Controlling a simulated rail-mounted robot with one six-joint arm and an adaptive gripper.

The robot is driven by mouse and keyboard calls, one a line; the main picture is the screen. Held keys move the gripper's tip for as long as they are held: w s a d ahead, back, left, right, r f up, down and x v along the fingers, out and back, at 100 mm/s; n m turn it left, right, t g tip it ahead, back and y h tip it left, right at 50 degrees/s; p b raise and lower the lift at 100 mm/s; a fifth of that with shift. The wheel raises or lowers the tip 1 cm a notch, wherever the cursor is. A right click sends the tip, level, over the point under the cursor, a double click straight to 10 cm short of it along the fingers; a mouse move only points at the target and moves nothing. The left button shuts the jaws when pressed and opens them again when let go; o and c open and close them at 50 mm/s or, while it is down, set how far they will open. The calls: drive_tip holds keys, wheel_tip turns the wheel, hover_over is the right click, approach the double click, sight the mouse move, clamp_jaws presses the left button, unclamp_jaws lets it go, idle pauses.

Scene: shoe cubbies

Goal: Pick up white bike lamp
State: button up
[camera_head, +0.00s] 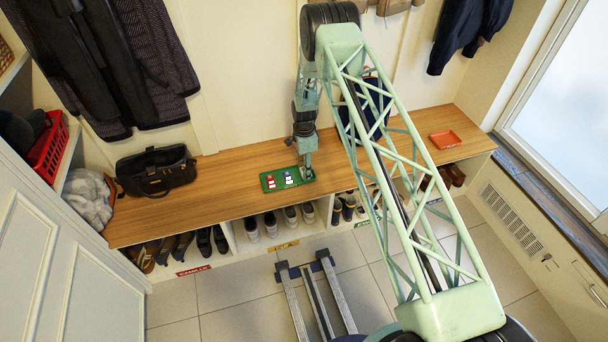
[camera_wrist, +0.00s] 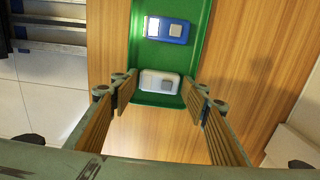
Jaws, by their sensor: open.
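The white bike lamp (camera_wrist: 160,81) lies at the near end of a green tray (camera_wrist: 195,58) in the wrist view. My gripper (camera_wrist: 161,93) is open, with one finger to each side of the lamp's near edge and a gap on both sides. In the head view my gripper (camera_head: 307,174) points down over the right end of the green tray (camera_head: 279,187). The white lamp is not clearly seen there, close to the gripper.
A blue lamp (camera_wrist: 168,29) lies farther along the tray; a red lamp (camera_head: 270,182) is at its left end. The tray is on a wooden bench (camera_head: 222,194). A black bag (camera_head: 155,171) is at left, an orange tray (camera_head: 445,139) at right. Shoes fill cubbies below.

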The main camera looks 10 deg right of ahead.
drive_tip(key=shift+c, duration=0.2)
idle(0.4)
drive_tip(key=c, duration=0.6)
drive_tip(key=shift+r, duration=0.1)
drive_tip(key=shift+r+p, duration=0.5)
drive_tip(key=shift+r, duration=1.05)
drive_tip(key=shift+s+r, duration=0.15)
drive_tip(key=shift+s, duration=0.1)
drive_tip(key=s+r+p, duration=0.1)
drive_tip(key=s+p, duration=0.1)
drive_tip(key=s, duration=1.3)
drive_tip(key=shift+s+r, duration=0.2)
drive_tip(key=shift+d, duration=0.1)
